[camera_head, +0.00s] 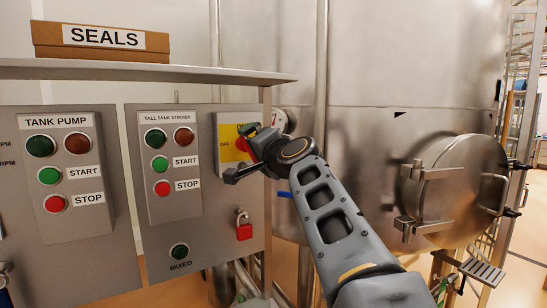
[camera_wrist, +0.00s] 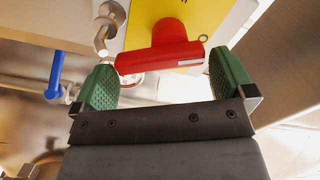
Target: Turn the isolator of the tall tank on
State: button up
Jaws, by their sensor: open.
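The isolator is a yellow and white plate (camera_head: 226,151) with a red handle, on the panel of the tall tank stirrer (camera_head: 170,160). ON is lettered at its top and OFF at its left. My gripper (camera_head: 243,158) is in front of it and hides most of the handle in the head view. In the wrist view the red handle (camera_wrist: 160,58) lies between the two green fingertips of my open gripper (camera_wrist: 165,82), with gaps on both sides. I cannot tell clearly which way the handle points.
A red padlock (camera_head: 244,231) hangs on the panel below the isolator. START and STOP buttons are to the left, with the tank pump box (camera_head: 60,170) beyond. A shelf (camera_head: 150,73) with a SEALS box (camera_head: 100,41) is above. The steel tank (camera_head: 400,70) stands right.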

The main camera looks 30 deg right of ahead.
jog(key=s+b, duration=0.3)
jog(key=s, duration=0.9)
jog(key=shift+w, duration=0.1)
